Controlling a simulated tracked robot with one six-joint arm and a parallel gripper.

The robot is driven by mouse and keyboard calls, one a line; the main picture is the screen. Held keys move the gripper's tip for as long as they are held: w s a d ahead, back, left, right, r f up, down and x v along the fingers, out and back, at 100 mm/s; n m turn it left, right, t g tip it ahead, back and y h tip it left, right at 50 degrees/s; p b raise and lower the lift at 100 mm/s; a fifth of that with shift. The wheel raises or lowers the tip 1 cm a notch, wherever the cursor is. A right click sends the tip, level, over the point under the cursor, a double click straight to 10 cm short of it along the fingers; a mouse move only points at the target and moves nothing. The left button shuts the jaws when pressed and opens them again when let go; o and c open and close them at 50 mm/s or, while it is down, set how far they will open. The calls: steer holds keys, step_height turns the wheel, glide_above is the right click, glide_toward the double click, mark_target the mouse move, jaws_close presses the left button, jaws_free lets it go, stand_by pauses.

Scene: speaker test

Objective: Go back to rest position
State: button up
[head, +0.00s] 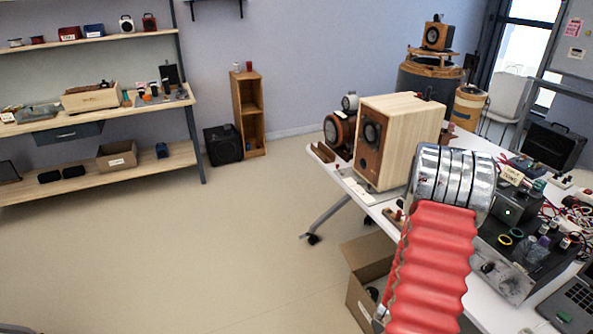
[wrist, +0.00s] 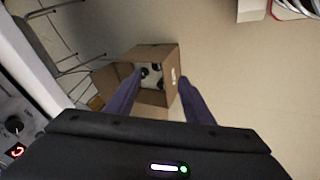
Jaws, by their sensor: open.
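My gripper (wrist: 160,78) shows in the wrist view as two dark purple fingers spread apart, with nothing held between them. Beyond the fingers is an open cardboard box (wrist: 174,62) on the floor, with dark round parts inside. How far the fingers are from the box is hard to tell. In the head view my red ribbed arm with shiny metal rings rises at the lower right, in front of the white table (head: 352,186). The gripper itself cannot be made out there.
A wooden speaker (head: 395,135) stands on the table, with electronics (head: 515,205) and cables to the right. A cardboard box (head: 362,262) sits on the floor beside the table. Shelves (head: 100,170) line the left wall. The floor at left and centre is clear.

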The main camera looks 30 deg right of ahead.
steer(key=w+a+r+m+y, duration=0.1)
steer(key=w+a+r+y, duration=0.1)
steer(key=w+a+r, duration=0.4)
steer(key=w+a+r+y, duration=0.1)
steer(key=a+r+y, duration=0.2)
steer(key=a+r, duration=0.6)
steer(key=s+a+r+n+t, duration=0.1)
steer(key=a+r+n+t, duration=0.1)
steer(key=a+r, duration=0.9)
steer(key=s+a+r+n+t, duration=0.2)
steer(key=a+r+n, duration=0.1)
steer(key=a+r, duration=0.8)
step_height(320, 180, up, 4)
steer(key=shift+s+a, duration=0.2)
steer(key=shift+s, duration=0.05)
